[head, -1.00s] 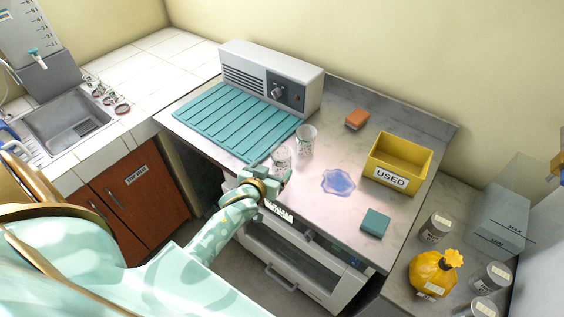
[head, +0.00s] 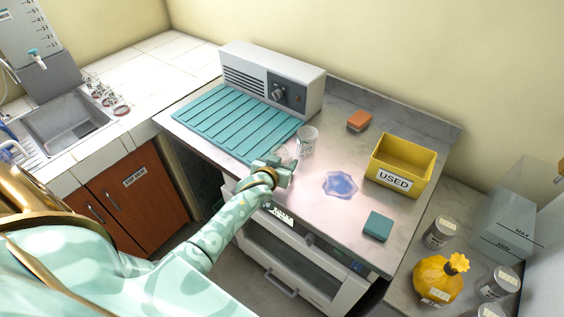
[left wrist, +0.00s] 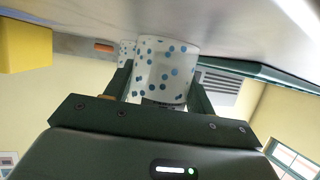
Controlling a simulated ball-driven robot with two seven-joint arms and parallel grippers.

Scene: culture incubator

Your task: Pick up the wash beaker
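In the left wrist view, the nearer beaker (left wrist: 165,70) is between the fingers of my left gripper (left wrist: 162,88), with one finger at each side. The fingers look open, and I see no clear grip on the beaker. The other beaker (left wrist: 127,50) shows partly behind it. No label tells the beakers apart. My right gripper is out of view.
A teal ribbed mat (head: 235,122) and a grey device (head: 272,78) lie behind the beakers. To the right are a blue puddle (head: 340,184), a teal block (head: 377,226), an orange sponge (head: 359,120) and a yellow USED bin (head: 400,163). The bench's front edge runs under my left arm.

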